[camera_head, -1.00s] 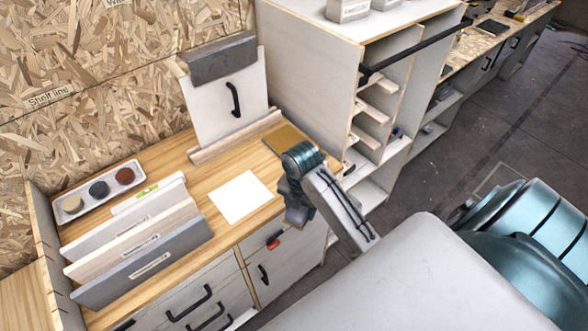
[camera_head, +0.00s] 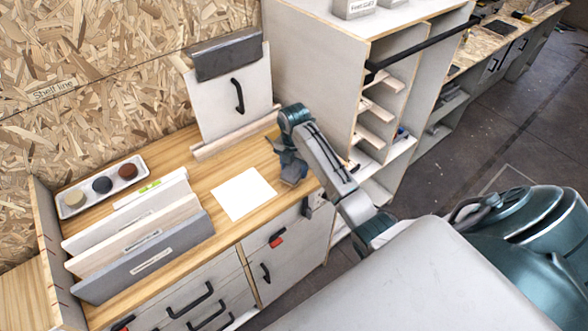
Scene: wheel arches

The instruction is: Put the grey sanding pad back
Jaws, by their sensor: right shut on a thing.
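My right gripper (camera_head: 289,160) is over the right end of the wooden worktop, right of a white sheet. It points down and is shut on a small blue-grey piece (camera_head: 294,173), which I take to be the grey sanding pad. The fingers partly hide it, and I cannot tell if it touches the worktop. A white tray (camera_head: 66,212) at the back left holds three round pads: tan (camera_head: 74,197), dark grey (camera_head: 102,185) and red-brown (camera_head: 127,171). My left gripper is not in view.
Upright panels in white, pale wood and grey (camera_head: 150,262) stand at the front left. A white board with a black handle (camera_head: 238,95) leans at the back. The white sheet (camera_head: 243,193) lies mid-worktop. A shelf unit (camera_head: 318,70) rises at the right.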

